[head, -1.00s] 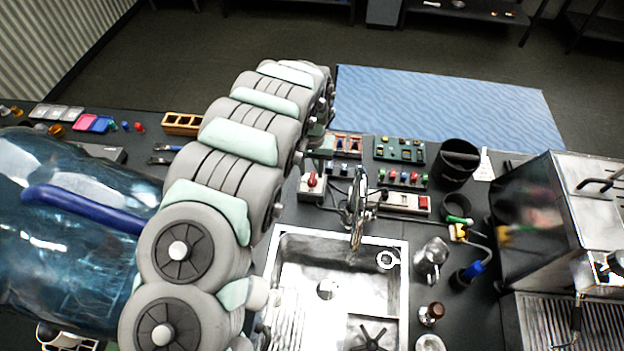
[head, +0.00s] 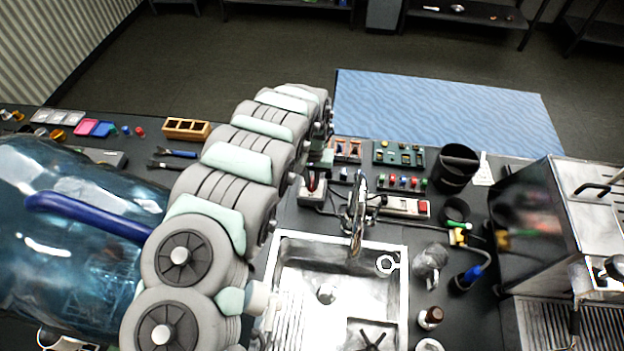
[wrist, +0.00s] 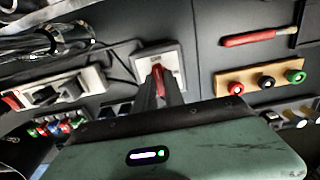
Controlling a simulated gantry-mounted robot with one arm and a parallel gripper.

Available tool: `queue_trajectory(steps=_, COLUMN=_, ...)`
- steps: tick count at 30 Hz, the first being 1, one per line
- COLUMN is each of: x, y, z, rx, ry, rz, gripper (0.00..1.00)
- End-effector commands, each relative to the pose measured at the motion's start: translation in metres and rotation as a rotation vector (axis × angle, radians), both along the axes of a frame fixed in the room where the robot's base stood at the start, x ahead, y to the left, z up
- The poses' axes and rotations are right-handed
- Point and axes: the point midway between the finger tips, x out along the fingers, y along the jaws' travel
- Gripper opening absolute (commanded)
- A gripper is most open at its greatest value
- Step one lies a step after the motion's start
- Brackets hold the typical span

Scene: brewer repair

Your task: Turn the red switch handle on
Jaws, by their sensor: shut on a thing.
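The red switch handle (wrist: 157,76) stands on a white switch box (wrist: 172,57) in the wrist view. My gripper (wrist: 157,84) is shut on the red handle, with its dark fingers at the handle's sides. In the head view the white box (head: 308,196) sits left of the tap, behind the sink. The red handle (head: 313,181) there is partly hidden by my arm. The handle's exact angle is hard to tell.
The tap (head: 357,215) and steel sink (head: 290,250) are close to the switch on the right and front. A power strip (head: 400,206) with a red switch lies right of the tap. A wooden block with coloured buttons (wrist: 262,79) is beside the switch box.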

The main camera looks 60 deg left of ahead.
Motion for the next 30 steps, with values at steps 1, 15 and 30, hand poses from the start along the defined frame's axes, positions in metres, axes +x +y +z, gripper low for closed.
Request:
queue_trajectory(steps=1, x=0.0002, y=-0.0001, z=0.0000, rx=0.000, ry=0.000, rz=0.000, gripper=0.00)
queue_trajectory(steps=15, x=0.0005, y=-0.0002, z=0.0002, rx=0.000, ry=0.000, rz=-0.004, gripper=0.00)
queue_trajectory(steps=30, x=0.0017, y=-0.0021, z=0.0006, rx=-0.003, ry=-0.001, rz=-0.254, gripper=0.00)
